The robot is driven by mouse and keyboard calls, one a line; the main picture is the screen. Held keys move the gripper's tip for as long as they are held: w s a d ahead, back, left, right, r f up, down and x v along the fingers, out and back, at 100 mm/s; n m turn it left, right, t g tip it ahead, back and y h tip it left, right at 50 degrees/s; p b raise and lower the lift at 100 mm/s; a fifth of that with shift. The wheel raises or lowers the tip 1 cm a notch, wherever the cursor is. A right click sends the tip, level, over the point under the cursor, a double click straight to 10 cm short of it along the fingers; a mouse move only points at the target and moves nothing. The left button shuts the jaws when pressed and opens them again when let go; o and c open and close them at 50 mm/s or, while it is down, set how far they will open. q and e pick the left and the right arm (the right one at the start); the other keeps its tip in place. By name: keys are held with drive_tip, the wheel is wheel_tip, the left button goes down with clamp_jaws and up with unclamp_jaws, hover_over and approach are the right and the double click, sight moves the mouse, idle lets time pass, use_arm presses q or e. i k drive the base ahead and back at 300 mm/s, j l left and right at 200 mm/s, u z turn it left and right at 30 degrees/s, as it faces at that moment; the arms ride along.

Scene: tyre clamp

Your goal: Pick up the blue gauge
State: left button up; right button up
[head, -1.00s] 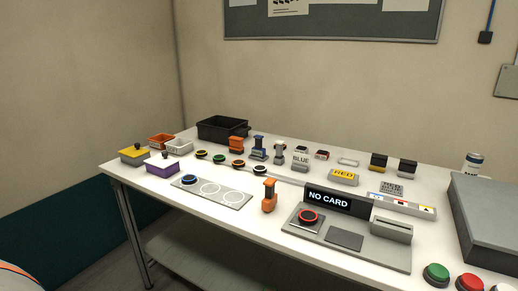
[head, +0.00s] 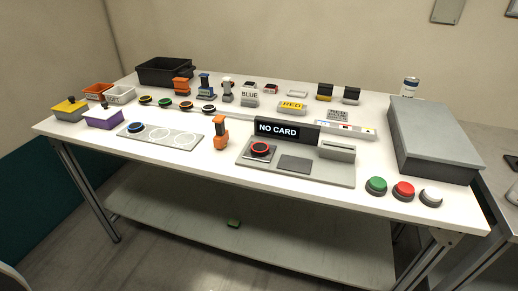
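A small upright blue and grey tool (head: 206,88) stands at the back left of the table, between an orange upright tool (head: 181,87) and a grey one (head: 227,91). It looks like the blue gauge, though it is too small to be sure. A black disc with a blue ring (head: 137,127) lies on the left circle of a grey plate (head: 180,142). Another orange upright tool (head: 221,133) stands alone near the table's middle. Neither of my grippers is in view.
The white table (head: 300,205) has a "NO CARD" console (head: 290,168) and coloured buttons (head: 403,190) in front. Several ringed discs lie before the upright tools. A black bin (head: 163,72) stands back left, a large grey box (head: 432,138) right. A low shelf is underneath.

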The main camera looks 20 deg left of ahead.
sight(205, 90)
drive_tip(key=j, duration=1.1)
drive_tip(key=k+j, duration=0.15)
drive_tip(key=j, duration=0.95)
